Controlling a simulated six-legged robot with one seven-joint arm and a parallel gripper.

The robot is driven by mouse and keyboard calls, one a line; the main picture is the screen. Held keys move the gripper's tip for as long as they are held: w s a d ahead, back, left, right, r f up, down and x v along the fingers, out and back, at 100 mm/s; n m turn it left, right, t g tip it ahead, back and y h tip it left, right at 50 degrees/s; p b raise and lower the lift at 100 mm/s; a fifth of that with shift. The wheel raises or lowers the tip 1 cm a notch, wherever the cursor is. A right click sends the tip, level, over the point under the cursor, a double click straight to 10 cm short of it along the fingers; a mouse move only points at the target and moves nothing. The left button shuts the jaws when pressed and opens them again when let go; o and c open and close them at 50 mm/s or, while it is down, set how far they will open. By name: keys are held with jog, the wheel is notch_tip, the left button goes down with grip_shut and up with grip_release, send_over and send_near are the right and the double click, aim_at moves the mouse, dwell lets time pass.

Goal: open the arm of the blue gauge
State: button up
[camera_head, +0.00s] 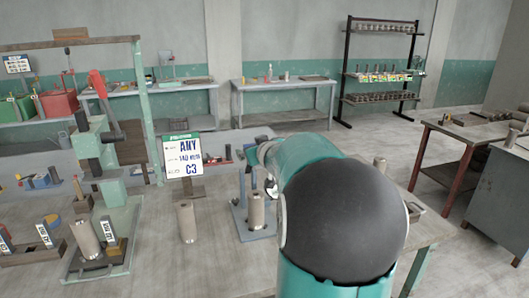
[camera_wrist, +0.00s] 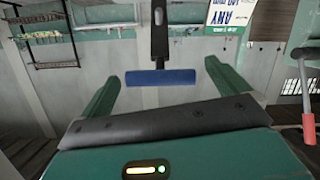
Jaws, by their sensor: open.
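In the wrist view, a blue bar (camera_wrist: 161,77) sits across the end of a dark stem (camera_wrist: 159,30), like a T. My gripper (camera_wrist: 172,68) has its two green fingers apart, with the bar showing between them. I cannot tell whether the bar is within their reach. I cannot tell for sure that the bar belongs to this stand. My teal arm covers the area to its right, and my fingertips are mostly hidden there.
A sign (camera_head: 184,157) stands behind another clay cylinder (camera_head: 187,221). A green press with a red handle (camera_head: 97,84) stands at left; a red grip (camera_wrist: 308,126) shows in the wrist view. A rack (camera_head: 380,75) stands at the far wall. Bare bench lies in front.

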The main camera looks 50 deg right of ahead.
jog(key=v, duration=0.8)
jog(key=shift+s, duration=0.25)
jog(key=shift+a, duration=0.1)
